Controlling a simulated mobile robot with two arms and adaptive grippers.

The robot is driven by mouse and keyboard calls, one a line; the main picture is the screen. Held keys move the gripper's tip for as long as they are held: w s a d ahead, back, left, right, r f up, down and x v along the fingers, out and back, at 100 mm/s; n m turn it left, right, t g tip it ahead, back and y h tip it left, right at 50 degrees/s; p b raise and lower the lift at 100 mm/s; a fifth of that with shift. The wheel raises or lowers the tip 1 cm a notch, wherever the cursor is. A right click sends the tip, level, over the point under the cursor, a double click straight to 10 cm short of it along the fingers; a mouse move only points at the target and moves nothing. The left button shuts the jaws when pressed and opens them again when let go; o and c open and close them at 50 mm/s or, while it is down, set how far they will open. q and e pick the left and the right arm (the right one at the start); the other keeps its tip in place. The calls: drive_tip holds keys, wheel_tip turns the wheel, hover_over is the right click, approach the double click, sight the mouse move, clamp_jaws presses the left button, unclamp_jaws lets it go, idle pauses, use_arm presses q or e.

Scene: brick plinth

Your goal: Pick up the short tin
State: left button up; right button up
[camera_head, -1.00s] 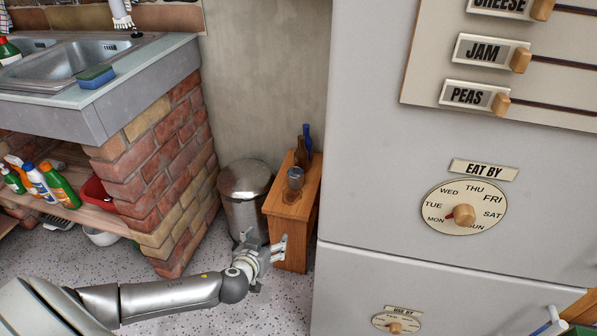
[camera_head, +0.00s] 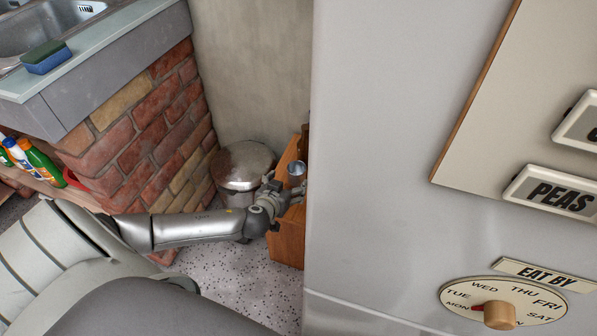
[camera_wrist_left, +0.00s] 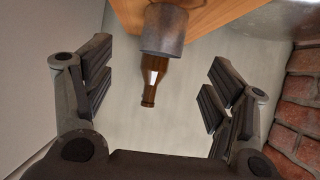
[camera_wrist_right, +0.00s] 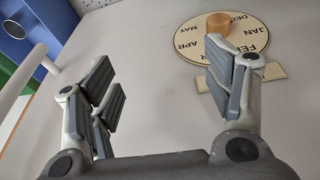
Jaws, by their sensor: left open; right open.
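The short tin (camera_head: 296,172) is a small grey metal cylinder on top of the wooden cabinet (camera_head: 288,238). In the left wrist view the tin (camera_wrist_left: 164,30) appears at the top centre, between the fingers but ahead of them. My left gripper (camera_head: 284,192) is open and close to the tin, apparently empty. It also shows in the left wrist view (camera_wrist_left: 155,88). My right gripper (camera_wrist_right: 160,95) is open and empty in the right wrist view, facing the pale fridge surface with a month dial (camera_wrist_right: 226,50). It is not seen in the head view.
A brown bottle (camera_wrist_left: 152,82) stands behind the tin. A metal bin (camera_head: 243,165) is left of the cabinet. The large fridge (camera_head: 370,150) closes off the right side, and a brick plinth (camera_head: 140,140) stands at left. The floor (camera_head: 235,280) in front is clear.

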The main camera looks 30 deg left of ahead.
sight(295, 176)
use_arm(q)
drive_tip(key=x, duration=0.3)
drive_tip(key=shift+w+b, duration=0.1)
drive_tip(key=shift+b, duration=0.2)
drive_tip(key=shift+b+x, duration=0.55)
drive_tip(key=shift+x, duration=1.7)
drive_tip(key=shift+w+a, duration=0.3)
drive_tip(key=shift+w, duration=0.2)
use_arm(e)
drive_tip(key=v, duration=0.7)
drive_tip(key=shift+w+r+t, duration=0.2)
drive_tip(key=shift+r+t, duration=0.1)
drive_tip(key=shift+r, duration=0.1)
drive_tip(key=shift+d, duration=0.1)
use_arm(q)
drive_tip(key=c, duration=1.1)
drive_tip(key=shift+r, duration=0.1)
